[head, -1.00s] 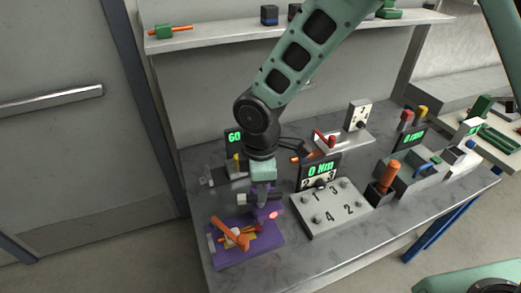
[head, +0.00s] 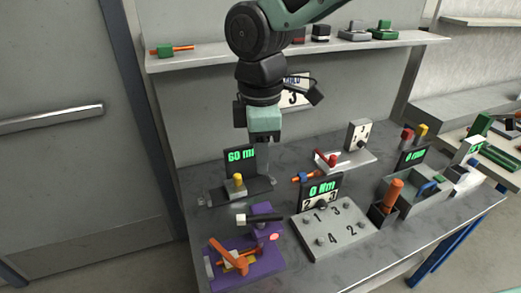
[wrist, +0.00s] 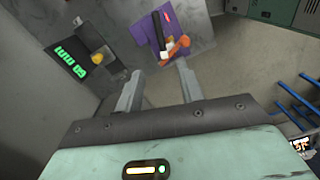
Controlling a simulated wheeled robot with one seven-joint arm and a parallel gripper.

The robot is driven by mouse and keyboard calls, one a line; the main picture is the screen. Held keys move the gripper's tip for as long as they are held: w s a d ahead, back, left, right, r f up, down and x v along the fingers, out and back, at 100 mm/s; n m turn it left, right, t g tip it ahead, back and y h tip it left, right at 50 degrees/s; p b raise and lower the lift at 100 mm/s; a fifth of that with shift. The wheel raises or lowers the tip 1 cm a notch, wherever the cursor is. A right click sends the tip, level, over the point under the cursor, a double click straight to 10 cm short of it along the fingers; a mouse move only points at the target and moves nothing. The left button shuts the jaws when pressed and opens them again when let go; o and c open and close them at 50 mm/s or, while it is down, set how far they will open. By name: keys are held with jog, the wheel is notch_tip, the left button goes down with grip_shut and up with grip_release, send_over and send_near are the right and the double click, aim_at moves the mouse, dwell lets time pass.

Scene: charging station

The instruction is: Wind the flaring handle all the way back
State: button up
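The purple flaring fixture (head: 263,263) sits at the front left of the bench. An orange handle (head: 226,254) slants across its front part. A short bar handle with a white end and black shaft (head: 262,217) lies across the purple block behind it. I cannot tell for sure which is the flaring handle. In the wrist view, the fixture (wrist: 147,37) and orange handle (wrist: 177,47) lie beyond the fingertips. My gripper (head: 262,172) points down, above and behind the fixture, touching neither handle. In the wrist view, its fingers (wrist: 156,82) are apart with nothing between them.
A shelf (head: 220,55) runs along the back wall.

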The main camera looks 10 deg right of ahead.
jog(key=d+f+m+y+b, duration=0.2)
jog(key=d+m+b, duration=0.2)
jog(key=m, duration=1.5)
jog(key=m+y+b, duration=0.2)
jog(key=m+b, duration=0.3)
jog(key=m, duration=1.2)
send_near(261, 216)
jog(key=x, duration=0.8)
jog(key=shift+a+f, duration=0.1)
jog(key=shift+f, duration=0.15)
jog(key=shift+y, duration=0.3)
